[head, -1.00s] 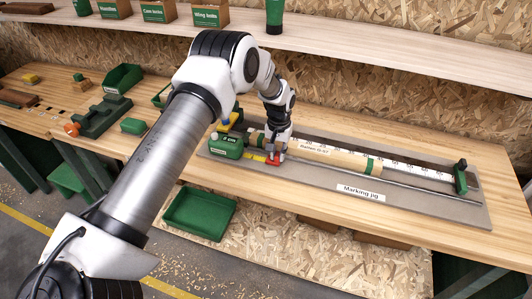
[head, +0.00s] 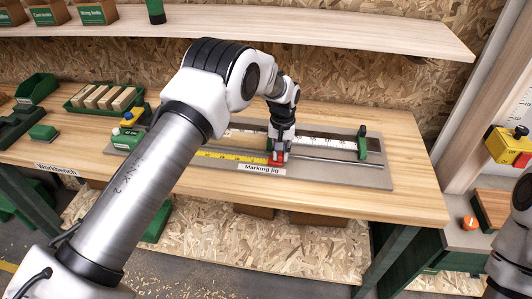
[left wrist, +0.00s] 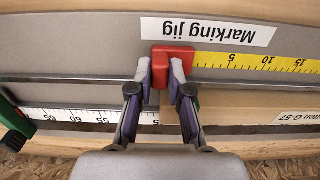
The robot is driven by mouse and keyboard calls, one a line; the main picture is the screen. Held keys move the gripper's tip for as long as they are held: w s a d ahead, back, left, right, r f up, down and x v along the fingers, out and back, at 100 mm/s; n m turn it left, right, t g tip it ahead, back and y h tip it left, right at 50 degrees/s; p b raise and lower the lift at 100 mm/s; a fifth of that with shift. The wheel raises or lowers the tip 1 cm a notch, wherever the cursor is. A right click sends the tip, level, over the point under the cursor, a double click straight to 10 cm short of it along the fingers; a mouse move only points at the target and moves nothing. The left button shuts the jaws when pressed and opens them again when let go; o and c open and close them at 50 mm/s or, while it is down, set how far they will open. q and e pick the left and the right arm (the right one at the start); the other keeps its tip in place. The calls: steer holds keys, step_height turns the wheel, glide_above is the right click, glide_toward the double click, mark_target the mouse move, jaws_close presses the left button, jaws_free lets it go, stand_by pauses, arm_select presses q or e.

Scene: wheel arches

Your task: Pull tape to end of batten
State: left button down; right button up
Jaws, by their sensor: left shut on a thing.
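My left gripper (head: 278,156) is shut on the red tab at the free end of the yellow tape. The red tab (left wrist: 172,58) shows between the fingertips in the left wrist view. The yellow tape (head: 232,156) runs left from it along the front of the grey marking jig (head: 375,180). The green tape case (head: 127,138) sits at the jig's left end, partly behind my arm. The wooden batten (left wrist: 240,103) lies behind the tape; its label shows partly in the left wrist view. A green end stop (head: 362,142) stands at the jig's right end, apart from my gripper.
A thin metal rod (head: 335,163) runs to the right from my gripper. A white scale (head: 318,140) lies along the back of the jig. A green tray of wooden blocks (head: 105,97) stands at the back left. The workbench (head: 412,190) is clear right of the jig.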

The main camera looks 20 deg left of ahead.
arm_select(q)
steer(key=shift+w+d+f, duration=0.1)
steer(key=shift+w+d, duration=0.1)
steer(key=shift+d, duration=0.75)
steer(key=shift+w+d+f, duration=0.1)
steer(key=shift+w+d, duration=0.1)
steer(key=shift+d, duration=0.7)
arm_select(e)
steer(key=shift+w+d+f, duration=0.1)
steer(key=shift+d+f, duration=0.15)
steer(key=shift+d, duration=0.25)
arm_select(q)
steer(key=c, duration=1.4)
jaws_free()
steer(key=shift+w, duration=0.1)
steer(key=shift+o, duration=0.2)
steer(key=shift+a, duration=0.1)
step_height(320, 180, up, 12)
steer(key=shift+f, duration=0.1)
